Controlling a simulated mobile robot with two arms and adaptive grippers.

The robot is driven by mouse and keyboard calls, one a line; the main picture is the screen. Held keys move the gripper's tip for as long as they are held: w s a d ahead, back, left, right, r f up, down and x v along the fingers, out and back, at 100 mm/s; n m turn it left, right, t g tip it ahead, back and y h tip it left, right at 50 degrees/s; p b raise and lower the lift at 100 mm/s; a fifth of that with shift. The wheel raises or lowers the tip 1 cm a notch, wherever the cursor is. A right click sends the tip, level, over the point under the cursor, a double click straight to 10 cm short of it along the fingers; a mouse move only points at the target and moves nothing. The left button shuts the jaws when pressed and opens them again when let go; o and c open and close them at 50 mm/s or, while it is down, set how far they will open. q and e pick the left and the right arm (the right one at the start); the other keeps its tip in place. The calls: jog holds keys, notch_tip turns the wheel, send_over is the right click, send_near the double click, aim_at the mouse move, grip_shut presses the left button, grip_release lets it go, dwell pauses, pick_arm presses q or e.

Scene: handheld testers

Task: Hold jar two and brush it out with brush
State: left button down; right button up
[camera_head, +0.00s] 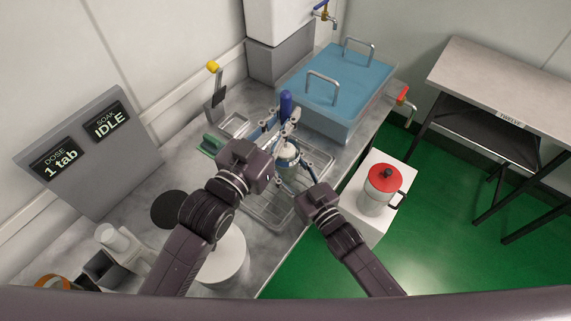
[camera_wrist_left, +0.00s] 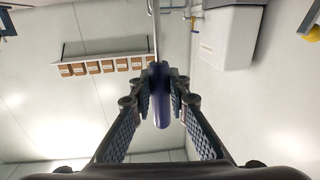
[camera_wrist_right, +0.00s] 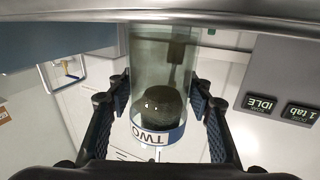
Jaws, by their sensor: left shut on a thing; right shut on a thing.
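My left gripper (camera_head: 282,122) is shut on the blue handle of the brush (camera_head: 286,103). In the left wrist view the brush handle (camera_wrist_left: 162,95) sits between the finger pads, with a thin metal rod running from it. My right gripper (camera_head: 293,163) is shut on jar two (camera_head: 288,154), which is below the brush and above the wire-rack area. In the right wrist view the clear jar (camera_wrist_right: 155,70) carries an upside-down TWO label. A dark rounded mass shows inside it near the label; I cannot tell whether this is the brush head.
A blue-lidded tank (camera_head: 340,80) stands behind the grippers. A grey display panel (camera_head: 88,150) reads "1 tab" and "IDLE". A red-lidded jug (camera_head: 383,190) stands on a white stand at right, beyond the counter edge.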

pick_arm(q)
jog(key=shift+f, duration=2.1)
jog(key=shift+r, duration=0.15)
jog(key=shift+r, duration=2.4)
jog(key=shift+f, duration=2.55)
jog(key=shift+w, duration=0.65)
jog(key=shift+r, duration=0.1)
jog(key=shift+r, duration=2.45)
